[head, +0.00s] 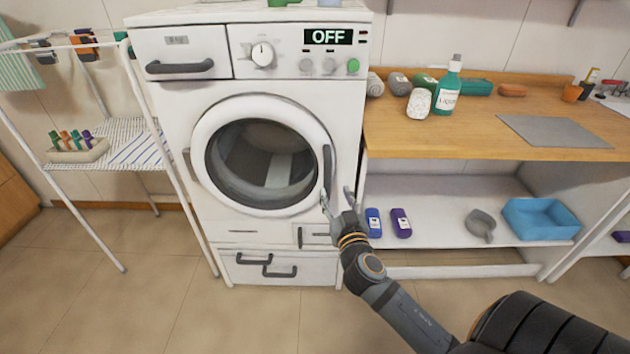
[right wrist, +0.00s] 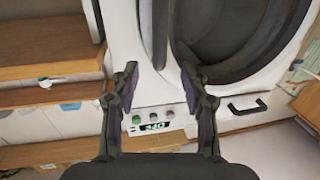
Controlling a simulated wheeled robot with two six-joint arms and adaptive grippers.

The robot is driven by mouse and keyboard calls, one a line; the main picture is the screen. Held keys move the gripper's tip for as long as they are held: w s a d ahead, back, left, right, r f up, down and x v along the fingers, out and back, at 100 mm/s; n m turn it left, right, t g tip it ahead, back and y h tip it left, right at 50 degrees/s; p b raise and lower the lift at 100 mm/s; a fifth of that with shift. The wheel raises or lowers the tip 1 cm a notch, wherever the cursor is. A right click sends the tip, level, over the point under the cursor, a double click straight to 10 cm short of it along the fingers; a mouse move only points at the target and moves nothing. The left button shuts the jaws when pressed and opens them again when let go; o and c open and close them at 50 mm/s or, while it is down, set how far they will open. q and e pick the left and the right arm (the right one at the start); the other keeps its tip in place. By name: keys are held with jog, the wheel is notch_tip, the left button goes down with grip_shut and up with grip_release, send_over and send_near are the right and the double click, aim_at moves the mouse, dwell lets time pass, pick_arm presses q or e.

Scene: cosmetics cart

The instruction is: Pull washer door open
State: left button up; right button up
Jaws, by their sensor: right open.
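The white washer (head: 290,80) stands in the middle of the head view, its display reading OFF. Its round door (head: 210,115) with dark glass looks shut against the front. The dark upright door handle (head: 327,168) is on the door's right edge. My right gripper (head: 337,194) is open and empty at the handle's lower end. In the right wrist view, the handle (right wrist: 160,35) shows between and beyond the two spread fingers of my right gripper (right wrist: 158,78); whether they touch it cannot be told. My left gripper is not in view.
A wooden counter (head: 450,130) with bottles and a grey mat (head: 550,131) stands right of the washer. The shelf below holds a blue basin (head: 540,219) and two small containers. A drying rack (head: 130,150) stands at left. The floor in front is clear.

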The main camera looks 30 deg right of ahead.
aim_at(329, 175)
jog(key=p+x, duration=0.1)
jog(key=x, duration=0.8)
jog(key=shift+w+d, duration=0.1)
jog(key=shift+w, duration=0.05)
jog(key=shift+w+d+f, duration=0.1)
jog(key=shift+w+d, duration=0.05)
jog(key=shift+w, duration=0.3)
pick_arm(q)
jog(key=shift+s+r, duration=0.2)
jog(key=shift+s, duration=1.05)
pick_arm(e)
jog(key=shift+c, duration=0.3)
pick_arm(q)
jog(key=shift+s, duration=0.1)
pick_arm(e)
grip_shut()
